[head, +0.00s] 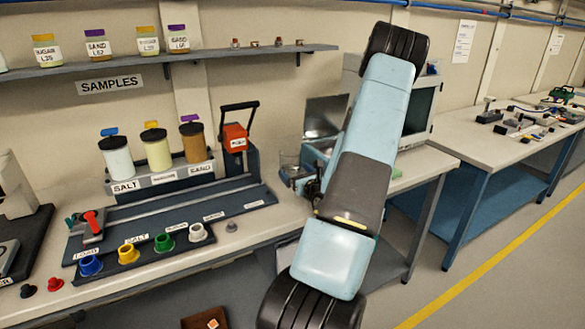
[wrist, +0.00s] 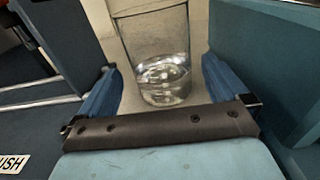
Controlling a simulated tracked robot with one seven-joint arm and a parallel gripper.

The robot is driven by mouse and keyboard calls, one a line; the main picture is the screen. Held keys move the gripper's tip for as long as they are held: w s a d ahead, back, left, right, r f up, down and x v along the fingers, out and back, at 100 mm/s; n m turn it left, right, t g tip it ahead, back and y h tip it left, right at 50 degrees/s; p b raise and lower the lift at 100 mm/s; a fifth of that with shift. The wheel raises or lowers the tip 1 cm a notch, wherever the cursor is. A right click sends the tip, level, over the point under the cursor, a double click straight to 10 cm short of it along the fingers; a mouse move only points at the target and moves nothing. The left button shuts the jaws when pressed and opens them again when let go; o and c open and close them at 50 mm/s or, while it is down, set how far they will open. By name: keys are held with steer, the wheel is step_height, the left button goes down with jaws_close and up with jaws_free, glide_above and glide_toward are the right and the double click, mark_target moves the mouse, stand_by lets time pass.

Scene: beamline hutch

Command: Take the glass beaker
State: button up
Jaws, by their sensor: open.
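The glass beaker (wrist: 158,45) is clear and stands upright in the wrist view, with what looks like some clear liquid in its bottom. My gripper (wrist: 160,75) is open, with one blue finger on each side of the beaker's lower part and gaps visible on both sides. How deep the beaker is between the fingers is hard to tell. In the head view the beaker (head: 289,159) shows small and faint at the bench's right end, partly hidden by my arm.
A sample rack with salt, yellow and sand jars (head: 157,151) stands left of the beaker. Coloured cups (head: 129,253) line the front. A blue box (head: 320,150) stands right of the beaker. A second bench (head: 500,140) is at right.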

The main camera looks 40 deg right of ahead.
steer(key=shift+x, duration=2.35)
steer(key=shift+c, duration=0.3)
steer(key=shift+d, duration=0.1)
steer(key=c, duration=0.9)
